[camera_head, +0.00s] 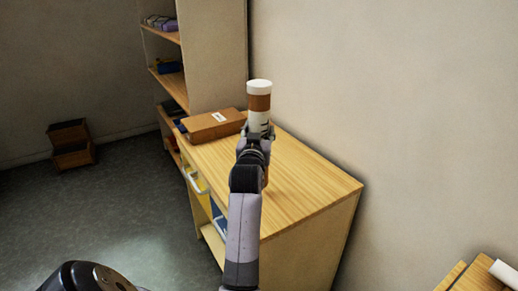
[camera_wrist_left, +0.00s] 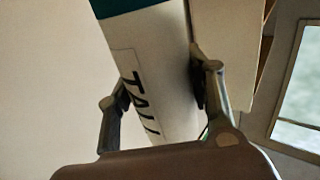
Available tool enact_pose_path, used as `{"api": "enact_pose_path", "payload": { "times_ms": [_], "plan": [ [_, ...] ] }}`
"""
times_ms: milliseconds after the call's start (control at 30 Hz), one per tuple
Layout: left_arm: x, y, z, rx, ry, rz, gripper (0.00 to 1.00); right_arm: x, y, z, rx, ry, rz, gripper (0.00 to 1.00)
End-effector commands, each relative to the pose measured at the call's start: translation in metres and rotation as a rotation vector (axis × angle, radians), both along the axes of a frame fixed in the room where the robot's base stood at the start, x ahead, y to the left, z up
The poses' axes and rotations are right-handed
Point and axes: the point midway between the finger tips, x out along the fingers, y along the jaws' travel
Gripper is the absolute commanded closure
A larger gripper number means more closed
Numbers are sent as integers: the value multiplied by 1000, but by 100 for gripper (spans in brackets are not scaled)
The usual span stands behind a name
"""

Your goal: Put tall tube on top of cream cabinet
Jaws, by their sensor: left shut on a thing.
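The tall tube (camera_head: 259,96) is upright, with a white top and a brown band. In the left wrist view the tube (camera_wrist_left: 160,80) shows a dark teal band and a label reading "TALL". My left gripper (camera_head: 257,134) is shut on its lower part, one finger on each side. Both appear over the cream cabinet (camera_head: 310,190), which has a light wood top and cream sides. My arm hides the tube's lower end, so I cannot tell whether it touches the top. My right gripper is not in view.
A brown box (camera_head: 213,125) lies on the cabinet top, left of the tube. A tall shelf unit (camera_head: 215,55) stands behind it. The right front part of the top is clear. Brown bins (camera_head: 72,145) sit on the floor at left. A wall (camera_head: 400,110) runs along the right.

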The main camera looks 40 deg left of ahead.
Motion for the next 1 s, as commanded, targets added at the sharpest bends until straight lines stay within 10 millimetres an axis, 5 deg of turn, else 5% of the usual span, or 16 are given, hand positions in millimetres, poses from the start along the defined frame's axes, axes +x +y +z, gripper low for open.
{"api": "enact_pose_path", "payload": {
  "times_ms": [433, 867, 900, 1000],
  "plan": [
    [0, 0, -52, -1, -1, 0, 84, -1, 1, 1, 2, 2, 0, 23],
    [0, 0, -59, 0, -2, 0, 84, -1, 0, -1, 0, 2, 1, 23],
    [0, 0, -59, -1, -1, 0, 50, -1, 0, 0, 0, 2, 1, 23],
    [0, 0, -59, -1, -1, 0, 43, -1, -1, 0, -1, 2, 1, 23]
  ]
}}
